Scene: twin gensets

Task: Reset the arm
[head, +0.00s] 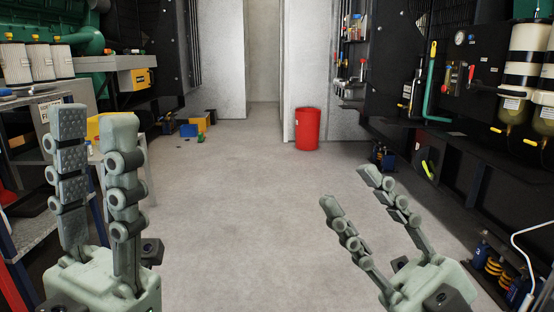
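My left gripper (97,150) stands upright at the lower left, its two fingers pointing up with a gap between them. Nothing shows between its fingers. My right gripper (352,193) is at the lower right, tilted toward the upper left. Its two fingers are apart and hold nothing. Both grippers are in the air above the floor in front of me. Neither visibly touches anything, though the left one overlaps a shelf and a yellow bin in the picture.
The grey floor (235,205) ahead is clear. A red bin (307,129) stands near the back wall. A shelf with white filters (38,62) is at the left. Boxes (198,124) lie at the left back. A dark genset panel with filter bowls (522,75) runs along the right.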

